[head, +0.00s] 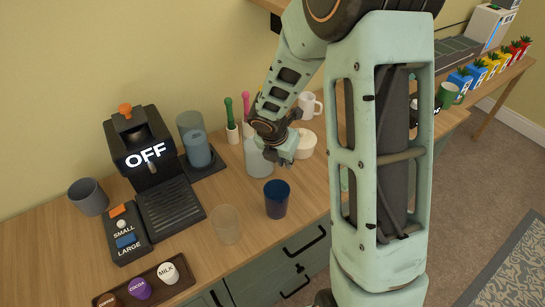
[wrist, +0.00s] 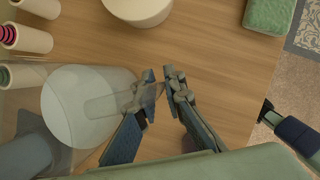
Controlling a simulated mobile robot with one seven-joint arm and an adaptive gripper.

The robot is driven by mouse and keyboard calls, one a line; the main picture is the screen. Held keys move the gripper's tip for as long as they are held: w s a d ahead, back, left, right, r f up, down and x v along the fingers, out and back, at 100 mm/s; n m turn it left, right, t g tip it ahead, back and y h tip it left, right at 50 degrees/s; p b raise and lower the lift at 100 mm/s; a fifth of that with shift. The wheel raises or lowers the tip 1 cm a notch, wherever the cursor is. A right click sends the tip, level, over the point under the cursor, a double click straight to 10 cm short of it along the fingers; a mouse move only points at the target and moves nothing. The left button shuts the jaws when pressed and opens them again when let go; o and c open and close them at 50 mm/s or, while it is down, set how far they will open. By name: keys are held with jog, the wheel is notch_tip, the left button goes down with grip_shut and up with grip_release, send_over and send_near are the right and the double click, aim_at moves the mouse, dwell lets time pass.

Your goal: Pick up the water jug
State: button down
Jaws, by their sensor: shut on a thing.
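The water jug (head: 257,163) is a clear, pale vessel standing on the wooden counter, partly hidden by my arm in the head view. In the wrist view the jug (wrist: 88,100) lies to the left of my fingers, with its see-through handle reaching right between them. My gripper (wrist: 160,86) is shut on this handle, with a fingertip on each side of it. In the head view my gripper (head: 283,160) is at the jug's right side, and its fingertips are hard to make out.
A dark blue cup (head: 277,199) and a clear glass (head: 227,225) stand in front of the jug. A white bowl (head: 304,144) is close on the right. A coffee machine (head: 140,150) reading OFF and a blue-filled container (head: 197,150) stand left.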

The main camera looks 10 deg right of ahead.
jog(key=shift+r, duration=0.25)
notch_tip(320, 180, up, 3)
jog(key=p, duration=0.3)
jog(key=shift+w+r+p, duration=0.1)
jog(key=shift+p, duration=0.2)
jog(key=s+a+r+p, duration=0.2)
jog(key=s+r+p, duration=0.1)
jog(key=s, duration=0.3)
jog(key=s+a+r+p, duration=0.2)
jog(key=s+r+p, duration=0.1)
jog(key=s+r, duration=0.3)
jog(key=shift+s+a+r, duration=0.2)
jog(key=shift+s+a, duration=0.05)
jog(key=shift+s, duration=0.45)
jog(key=shift+w+d, duration=0.1)
